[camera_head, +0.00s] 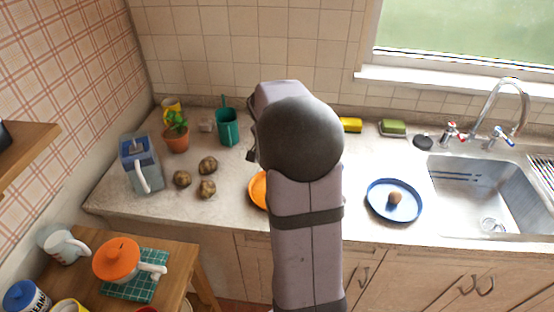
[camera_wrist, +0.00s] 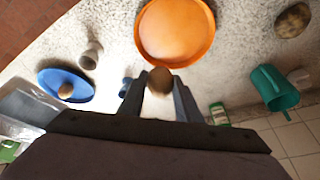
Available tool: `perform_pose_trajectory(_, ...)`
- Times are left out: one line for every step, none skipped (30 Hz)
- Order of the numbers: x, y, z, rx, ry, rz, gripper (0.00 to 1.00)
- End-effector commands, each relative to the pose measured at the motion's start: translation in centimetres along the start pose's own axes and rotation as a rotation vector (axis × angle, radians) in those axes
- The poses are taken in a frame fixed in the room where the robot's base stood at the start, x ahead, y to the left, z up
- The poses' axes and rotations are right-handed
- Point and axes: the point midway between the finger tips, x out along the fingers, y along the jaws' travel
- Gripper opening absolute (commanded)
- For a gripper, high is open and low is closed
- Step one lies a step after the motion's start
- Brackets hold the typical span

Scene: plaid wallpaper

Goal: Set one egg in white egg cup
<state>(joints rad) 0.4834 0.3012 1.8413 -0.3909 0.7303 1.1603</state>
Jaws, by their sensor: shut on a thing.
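My gripper (camera_wrist: 160,88) is shut on a brown egg (camera_wrist: 160,80) in the wrist view, held between the two fingertips near the orange plate's edge. In the head view my arm hides the gripper and this egg. A whitish egg cup (camera_wrist: 90,56) stands on the counter to the left of the gripper in the wrist view, apart from it. The cup is hidden in the head view. Another brown egg (camera_head: 395,198) lies on the blue plate (camera_head: 377,211); it also shows in the wrist view (camera_wrist: 66,90).
An orange plate (camera_wrist: 175,30) lies beside the gripper. A small dark blue thing (camera_wrist: 125,88) is partly hidden by the left finger.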

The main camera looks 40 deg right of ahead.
Motion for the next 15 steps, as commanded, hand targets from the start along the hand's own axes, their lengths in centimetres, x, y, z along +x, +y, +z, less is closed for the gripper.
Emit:
perform_pose_trajectory(-0.6,0.8,-0.6,0.003,0.002,0.0,0.23)
perform_pose_trajectory(-0.8,1.2,-0.8,0.004,0.002,0.0,0.23)
perform_pose_trajectory(-1.1,1.8,-1.1,0.003,0.003,-0.001,0.23)
perform_pose_trajectory(-1.2,2.3,-1.3,0.004,0.002,0.0,0.23)
perform_pose_trajectory(-1.3,2.8,-1.5,0.004,0.002,0.0,0.23)
perform_pose_trajectory(-1.5,3.4,-1.8,0.005,0.002,0.0,0.23)
perform_pose_trajectory(-1.7,3.9,-1.9,0.005,0.002,0.0,0.23)
perform_pose_trajectory(-1.8,4.4,-2.1,0.005,0.002,0.001,0.23)
perform_pose_trajectory(-1.7,5.1,-2.3,0.004,0.001,0.001,0.23)
perform_pose_trajectory(-1.7,5.6,-2.5,0.005,0.002,0.001,0.23)
perform_pose_trajectory(-1.8,6.1,-2.7,0.004,0.002,0.0,0.23)
perform_pose_trajectory(-1.8,6.8,-2.9,0.005,0.001,0.001,0.23)
perform_pose_trajectory(-1.6,7.3,-3.0,0.004,0.001,0.001,0.23)
perform_pose_trajectory(-1.5,7.9,-3.1,0.006,0.001,0.001,0.23)
perform_pose_trajectory(-1.3,8.5,-3.2,0.004,0.001,0.001,0.23)
